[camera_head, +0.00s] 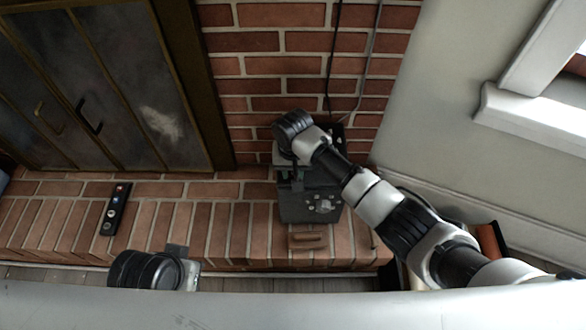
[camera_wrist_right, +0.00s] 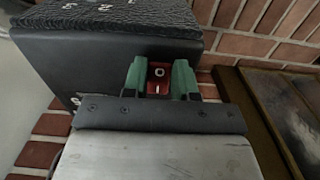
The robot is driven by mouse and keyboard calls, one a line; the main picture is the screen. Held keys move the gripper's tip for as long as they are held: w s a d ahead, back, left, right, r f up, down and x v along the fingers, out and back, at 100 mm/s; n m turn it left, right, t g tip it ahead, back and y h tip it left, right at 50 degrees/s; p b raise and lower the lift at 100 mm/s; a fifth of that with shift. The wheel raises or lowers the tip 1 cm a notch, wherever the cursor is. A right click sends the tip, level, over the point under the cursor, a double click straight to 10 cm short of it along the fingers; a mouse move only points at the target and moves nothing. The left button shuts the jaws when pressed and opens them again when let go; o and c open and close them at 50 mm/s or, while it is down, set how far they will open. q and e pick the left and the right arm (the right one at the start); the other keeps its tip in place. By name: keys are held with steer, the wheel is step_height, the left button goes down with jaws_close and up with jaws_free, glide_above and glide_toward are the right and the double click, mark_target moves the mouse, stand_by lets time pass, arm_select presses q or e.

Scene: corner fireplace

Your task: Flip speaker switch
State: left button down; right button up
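The speaker (camera_head: 296,210) is a dark box with several small knobs or buttons on its visible face. It stands on the brick hearth against the brick wall. In the right wrist view its dark side (camera_wrist_right: 95,70) fills the upper left, and a red rocker switch (camera_wrist_right: 158,78) marked O and I shows. My right gripper (camera_head: 297,184) is at the speaker, its arm crossing in front. In the wrist view its green fingertips (camera_wrist_right: 159,80) stand apart, one on each side of the switch. Contact cannot be told. My left gripper (camera_head: 178,252) shows only in part at the lower left.
A dark remote-like object (camera_head: 115,209) lies on the hearth (camera_head: 235,215) to the left. A small brown block (camera_head: 307,240) lies in front of the speaker. Fireplace doors (camera_head: 90,85) stand behind left. Cables (camera_head: 365,60) hang down the wall. An orange object (camera_head: 488,239) is at the right.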

steer(key=shift+c, duration=1.3)
steer(key=shift+w+r+g+p, duration=0.2)
steer(key=shift+r+g+p, duration=0.1)
steer(key=shift+g+p, duration=0.3)
steer(key=shift+w+f+g+b, duration=0.15)
steer(key=shift+w+g+b, duration=0.15)
steer(key=shift+g, duration=1)
steer(key=o, duration=0.9)
